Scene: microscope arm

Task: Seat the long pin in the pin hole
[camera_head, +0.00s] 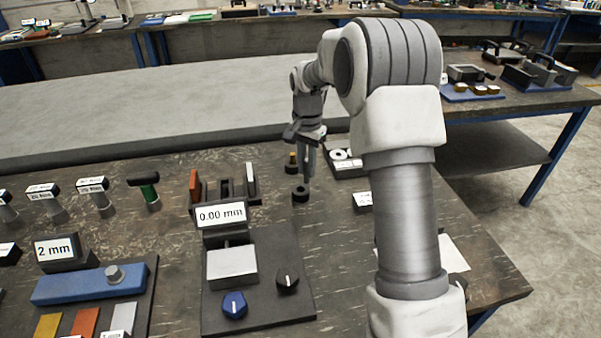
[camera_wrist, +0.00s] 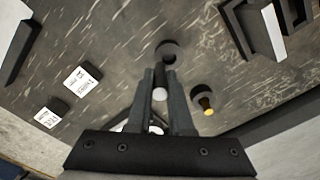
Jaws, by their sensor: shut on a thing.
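My gripper (camera_head: 309,168) points down over the table, to the right of the gauge stand. In the wrist view its fingers (camera_wrist: 163,88) are shut on a pin, whose pale round end (camera_wrist: 159,94) shows between them. The rest of the pin is mostly hidden, and in the head view I cannot separate it from the fingers. A black round block (camera_head: 300,194) stands on the table just below and slightly left of the fingertips; in the wrist view it (camera_wrist: 172,46) shows a dark hole beyond the fingertips. The pin appears apart from it.
A second black block with a brass-coloured pin (camera_head: 292,157) stands behind; it is right of the fingers in the wrist view (camera_wrist: 204,101). A tray with white round parts (camera_head: 334,170) lies at the right. The gauge stand (camera_head: 297,318) is at front left. Small label blocks (camera_head: 362,201) stand nearby.

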